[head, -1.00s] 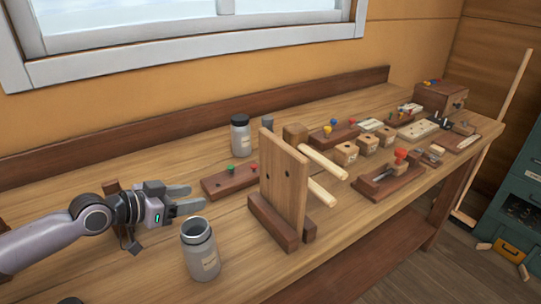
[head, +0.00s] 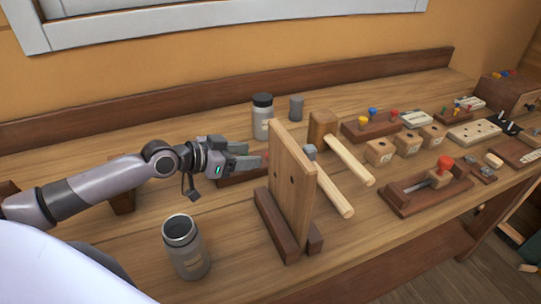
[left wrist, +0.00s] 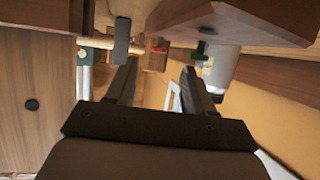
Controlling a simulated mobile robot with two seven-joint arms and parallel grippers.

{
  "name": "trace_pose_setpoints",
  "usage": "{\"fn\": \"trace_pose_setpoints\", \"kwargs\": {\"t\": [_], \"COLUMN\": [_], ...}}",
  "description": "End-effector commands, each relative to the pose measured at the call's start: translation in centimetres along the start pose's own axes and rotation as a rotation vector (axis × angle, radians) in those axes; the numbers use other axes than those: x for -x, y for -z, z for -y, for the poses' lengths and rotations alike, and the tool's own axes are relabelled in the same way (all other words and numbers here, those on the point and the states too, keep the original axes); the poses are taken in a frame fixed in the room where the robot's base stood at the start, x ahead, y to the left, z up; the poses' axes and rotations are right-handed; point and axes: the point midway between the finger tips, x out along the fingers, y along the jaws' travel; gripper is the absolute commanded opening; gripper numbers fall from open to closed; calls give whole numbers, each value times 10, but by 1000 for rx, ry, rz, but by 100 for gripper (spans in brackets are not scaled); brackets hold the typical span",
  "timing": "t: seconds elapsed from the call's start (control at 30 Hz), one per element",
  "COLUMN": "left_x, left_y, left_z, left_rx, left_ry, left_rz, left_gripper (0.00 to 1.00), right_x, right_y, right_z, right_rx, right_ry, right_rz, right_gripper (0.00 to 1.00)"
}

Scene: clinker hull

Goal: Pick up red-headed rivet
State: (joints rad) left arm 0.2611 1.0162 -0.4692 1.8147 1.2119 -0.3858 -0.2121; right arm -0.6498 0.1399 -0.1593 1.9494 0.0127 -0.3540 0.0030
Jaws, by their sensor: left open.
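The red-headed rivet (left wrist: 158,48) shows small in the left wrist view, ahead of and between my fingers. A green-headed rivet (left wrist: 200,51) is to its right, on the dark wooden block (left wrist: 235,15) at the top of that upside-down view. In the head view the same low block (head: 240,180) is partly covered by my left gripper (head: 250,156), and its rivets are mostly hidden. My left gripper is open and empty, and its fingers (left wrist: 160,72) point toward the red head without visibly touching it. My right gripper is out of view.
An upright wooden plate (head: 293,180) stands close right of the gripper. An open grey jar (head: 185,250) is in front, a lidded jar (head: 262,115) behind. A mallet (head: 345,160) and a block with blue, yellow and red rivets (head: 370,130) lie further right.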

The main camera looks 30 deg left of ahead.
Motion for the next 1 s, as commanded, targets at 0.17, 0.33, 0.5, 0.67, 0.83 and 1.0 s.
{"fn": "trace_pose_setpoints", "kwargs": {"t": [0.17, 0.33, 0.5, 0.67, 0.83, 1.0], "left_x": [-16, -38, -50, -52, -52, -51], "left_y": [1, 0, -2, -4, -5, -4], "left_z": [-2, -2, -2, -2, -2, -2], "left_rx": [2, 2, 1, 0, 1, 1], "left_ry": [-1, 0, -1, -2, -2, -1], "left_rz": [-2, -1, 3, 6, 7, 6], "left_gripper": [53, 53, 53, 53, 30, 0], "right_x": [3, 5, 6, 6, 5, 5], "right_y": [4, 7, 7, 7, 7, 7], "right_z": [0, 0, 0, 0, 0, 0], "right_rx": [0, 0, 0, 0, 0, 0], "right_ry": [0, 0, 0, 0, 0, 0], "right_rz": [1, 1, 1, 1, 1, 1], "right_gripper": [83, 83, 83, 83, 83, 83]}}
